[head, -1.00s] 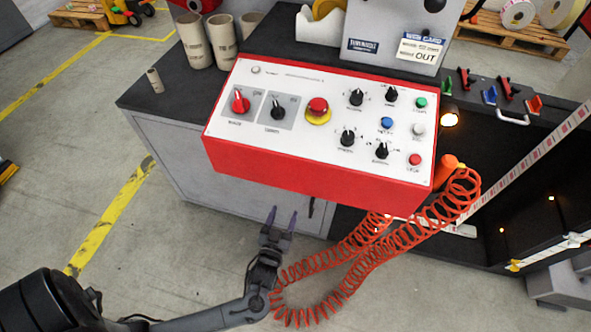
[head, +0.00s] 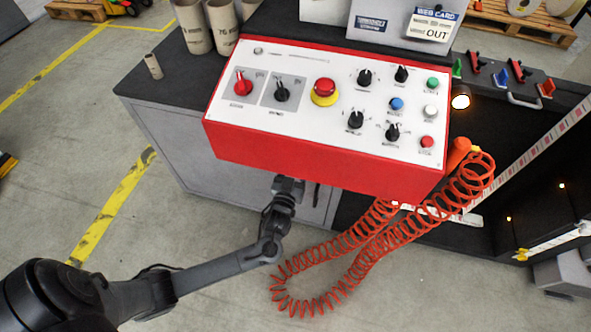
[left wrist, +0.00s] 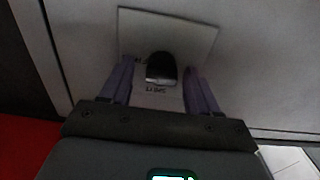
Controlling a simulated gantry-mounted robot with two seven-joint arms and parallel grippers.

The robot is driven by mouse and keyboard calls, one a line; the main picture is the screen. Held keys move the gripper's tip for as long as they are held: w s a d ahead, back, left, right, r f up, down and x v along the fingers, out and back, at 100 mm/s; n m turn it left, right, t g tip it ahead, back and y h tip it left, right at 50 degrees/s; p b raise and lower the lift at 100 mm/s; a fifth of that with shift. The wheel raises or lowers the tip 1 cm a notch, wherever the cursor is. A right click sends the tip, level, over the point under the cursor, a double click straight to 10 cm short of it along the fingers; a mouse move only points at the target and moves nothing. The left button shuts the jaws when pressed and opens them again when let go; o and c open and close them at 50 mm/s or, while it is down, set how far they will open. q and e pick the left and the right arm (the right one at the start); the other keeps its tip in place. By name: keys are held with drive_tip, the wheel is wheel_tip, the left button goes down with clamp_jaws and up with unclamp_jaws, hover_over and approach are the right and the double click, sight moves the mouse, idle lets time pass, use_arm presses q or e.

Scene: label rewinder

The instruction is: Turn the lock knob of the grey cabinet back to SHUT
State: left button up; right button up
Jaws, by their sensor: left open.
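The grey cabinet (head: 172,138) stands under the worktop, and the red control box overhangs its front. Its lock knob (left wrist: 161,68) shows in the left wrist view as a dark, rounded knob on a pale square plate (left wrist: 190,35). Small lettering is on the plate below and left of the knob, too blurred to read surely. My left gripper (left wrist: 160,82) is open, with one purple finger on each side of the knob. I cannot tell whether the fingers touch it. In the head view my left gripper (head: 289,186) is at the cabinet front, its fingertips hidden by the control box.
The red control box (head: 310,168) with knobs and buttons sits just above my left gripper. A coiled orange hose (head: 345,245) hangs right of my forearm. Cardboard tubes (head: 193,27) stand on the worktop.

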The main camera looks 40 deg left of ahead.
use_arm(q)
drive_tip(key=shift+w+a, duration=0.1)
drive_tip(key=shift+w, duration=0.1)
drive_tip(key=shift+a, duration=0.1)
drive_tip(key=c, duration=1)
drive_tip(key=shift+c, duration=0.2)
